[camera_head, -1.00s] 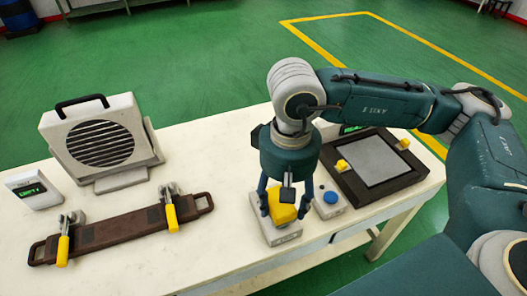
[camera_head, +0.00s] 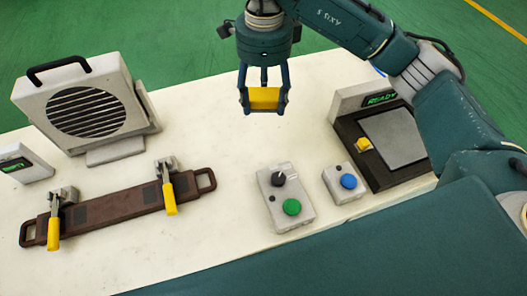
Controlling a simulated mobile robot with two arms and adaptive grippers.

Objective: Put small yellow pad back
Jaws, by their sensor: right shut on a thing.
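My right gripper (camera_head: 264,104) is shut on a yellow pad (camera_head: 264,98), which sits between its two fingers. It is held up over the far middle of the table, clear of other things. Another small yellow block (camera_head: 363,145) sits on the left side of the dark frame (camera_head: 380,175) with a grey plate (camera_head: 396,137) at the right. My right arm covers part of that frame's far right. My left gripper is not in view.
A control box (camera_head: 286,198) with a black knob and green button stands near the front edge. Beside it is a blue-button box (camera_head: 346,183). A READY display (camera_head: 380,98) is behind the frame. A brown clamped bar (camera_head: 120,205) and a fan unit (camera_head: 90,105) are at left.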

